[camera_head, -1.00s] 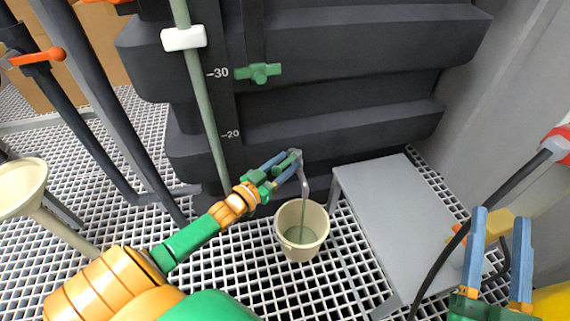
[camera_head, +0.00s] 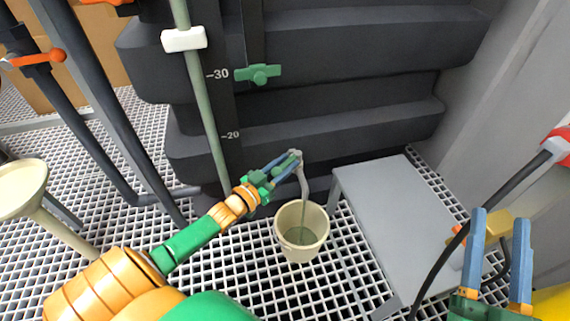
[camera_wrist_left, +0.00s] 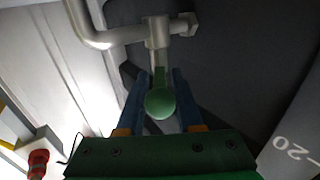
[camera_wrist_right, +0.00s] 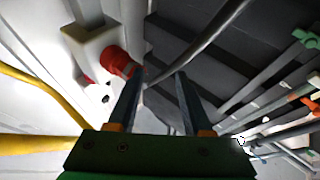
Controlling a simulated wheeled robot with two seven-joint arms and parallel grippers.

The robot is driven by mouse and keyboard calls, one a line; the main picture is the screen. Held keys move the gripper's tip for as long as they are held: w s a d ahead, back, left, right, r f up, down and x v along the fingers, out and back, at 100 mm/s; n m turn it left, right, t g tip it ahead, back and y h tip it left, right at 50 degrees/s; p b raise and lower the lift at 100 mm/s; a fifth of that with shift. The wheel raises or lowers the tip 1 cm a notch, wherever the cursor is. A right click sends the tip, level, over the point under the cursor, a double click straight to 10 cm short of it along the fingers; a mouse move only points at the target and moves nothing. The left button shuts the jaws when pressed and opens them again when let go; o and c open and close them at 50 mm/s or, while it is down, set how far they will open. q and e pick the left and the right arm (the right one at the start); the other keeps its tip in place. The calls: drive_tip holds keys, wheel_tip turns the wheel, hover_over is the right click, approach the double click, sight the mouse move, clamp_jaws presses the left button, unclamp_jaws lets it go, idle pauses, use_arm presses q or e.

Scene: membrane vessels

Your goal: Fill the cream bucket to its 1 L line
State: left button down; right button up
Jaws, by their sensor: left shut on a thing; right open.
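The cream bucket (camera_head: 290,243) stands upright on the grating under a bent grey spout (camera_head: 304,187). A thin greenish stream runs from the spout into it, and greenish liquid (camera_head: 302,236) lies inside. I cannot read a line on the bucket. My left gripper (camera_head: 286,168) is shut on the green tap handle (camera_head: 294,156) beside the spout. In the left wrist view the handle's round green end (camera_wrist_left: 160,103) sits between the fingers, below the grey pipe (camera_wrist_left: 110,38). My right gripper (camera_head: 497,245) is open and empty at the lower right.
A grey low platform (camera_head: 385,205) stands right of the bucket. A black hose (camera_head: 480,215) curves near my right gripper. The dark tank (camera_head: 330,90) with a level scale rises behind. A cream funnel (camera_head: 22,190) stands at the far left.

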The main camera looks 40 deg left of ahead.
idle(0.9)
use_arm(q)
drive_tip(key=shift+d+r+n+y+p, duration=0.15)
drive_tip(key=shift+n+y+p, duration=0.25)
drive_tip(key=shift+y+p, duration=0.35)
drive_tip(key=shift+d+n+y+p, duration=0.25)
drive_tip(key=shift+n+y+p, duration=0.25)
drive_tip(key=shift+y+p, duration=0.2)
use_arm(e)
drive_tip(key=s+d+f+g+h, duration=0.1)
drive_tip(key=d+f+g+h, duration=0.1)
drive_tip(key=f+g, duration=0.3)
drive_tip(key=s+d+f+m+g+h, duration=0.1)
drive_tip(key=f+g, duration=0.5)
drive_tip(key=f, duration=0.8)
drive_tip(key=shift+s+d+h, duration=0.3)
drive_tip(key=shift+d+h, duration=0.15)
drive_tip(key=shift+h, duration=0.05)
drive_tip(key=shift+r, duration=0.1)
use_arm(q)
drive_tip(key=c, duration=0.8)
unclamp_jaws()
drive_tip(key=shift+s, duration=0.1)
